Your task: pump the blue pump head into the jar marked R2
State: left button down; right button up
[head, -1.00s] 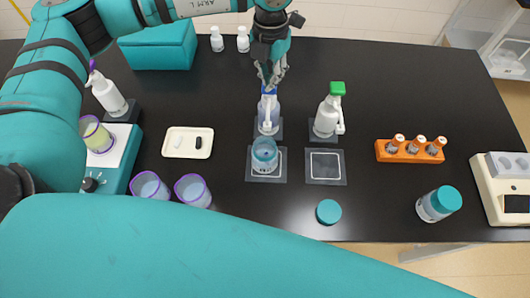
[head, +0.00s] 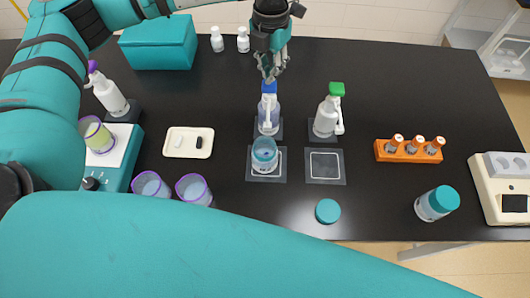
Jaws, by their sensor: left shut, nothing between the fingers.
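The blue pump head (head: 269,88) tops a clear bottle (head: 268,112) on a dark pad in the middle of the table. Its nozzle faces the front, toward a clear jar (head: 264,160) with bluish contents, which stands on a white-outlined square pad just in front. I cannot read an R2 mark on the jar. My left gripper (head: 269,77) points down with its fingers shut and empty, just over the blue head. I cannot tell whether the fingertips touch it. My right gripper is not in view.
A green-headed bottle (head: 329,112) stands close on the right, behind an empty outlined pad (head: 325,166). A teal lid (head: 328,211) lies in front. A purple-headed bottle (head: 108,92) and purple-rimmed beakers (head: 194,189) are left. An orange vial rack (head: 409,151) is right.

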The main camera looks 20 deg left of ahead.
pick_arm(q)
jog(key=shift+f, duration=0.15)
jog(key=shift+f+b, duration=1.6)
jog(key=shift+b, duration=0.05)
jog(key=shift+r, duration=0.1)
jog(key=shift+r+p, duration=0.65)
jog(key=shift+r, duration=1)
jog(key=shift+f, duration=0.2)
